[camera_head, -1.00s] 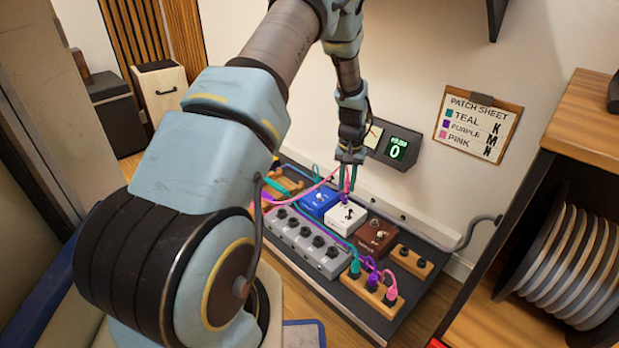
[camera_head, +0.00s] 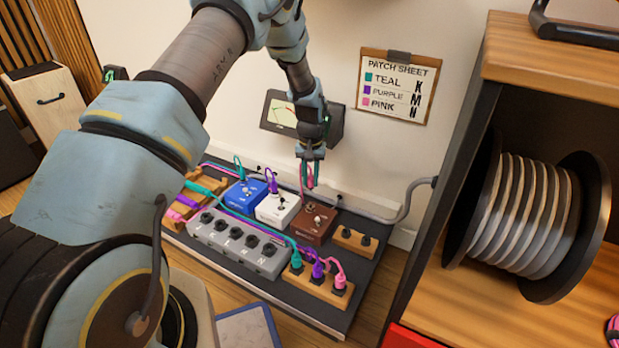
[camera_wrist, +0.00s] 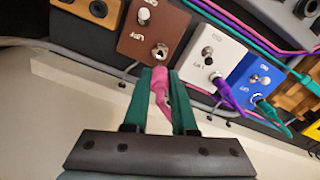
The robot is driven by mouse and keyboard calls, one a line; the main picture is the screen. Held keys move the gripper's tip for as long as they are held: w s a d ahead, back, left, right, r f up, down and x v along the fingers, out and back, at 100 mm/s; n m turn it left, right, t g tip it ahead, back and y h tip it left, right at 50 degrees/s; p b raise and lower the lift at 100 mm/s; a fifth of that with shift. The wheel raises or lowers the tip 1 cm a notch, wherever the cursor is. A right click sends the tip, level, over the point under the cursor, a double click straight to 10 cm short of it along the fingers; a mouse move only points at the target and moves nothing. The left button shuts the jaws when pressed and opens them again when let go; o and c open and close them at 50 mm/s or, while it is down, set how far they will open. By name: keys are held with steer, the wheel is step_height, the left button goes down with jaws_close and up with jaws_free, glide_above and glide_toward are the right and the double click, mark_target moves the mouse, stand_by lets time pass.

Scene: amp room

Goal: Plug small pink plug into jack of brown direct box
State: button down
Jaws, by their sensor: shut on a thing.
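My gripper (camera_head: 310,180) is shut on the small pink plug (camera_wrist: 160,92), held between its teal fingers. The brown direct box (camera_head: 306,226) is just below the gripper in the head view. In the wrist view the brown box (camera_wrist: 148,28) shows a round metal jack (camera_wrist: 160,51) directly ahead of the plug's tip. The tip looks close to the jack but apart from it. A pink cable (camera_head: 301,180) shows beside the fingers.
The white box (camera_head: 278,208) holds a purple plug (camera_head: 271,184), and the blue box (camera_head: 244,194) a teal one. A grey switch unit (camera_head: 238,246) and a wooden block with plugs (camera_head: 318,284) lie in front. A shelf with a cable reel (camera_head: 525,215) stands right.

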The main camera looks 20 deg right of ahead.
steer(key=shift+f+b, duration=2.45)
steer(key=shift+f, duration=1.2)
steer(key=c, duration=0.6)
jaws_free()
steer(key=shift+c, duration=0.2)
step_height(320, 180, up, 11)
steer(key=p, duration=0.3)
steer(key=shift+f+p, duration=0.1)
steer(key=shift+p, duration=0.3)
steer(key=shift+a, duration=0.1)
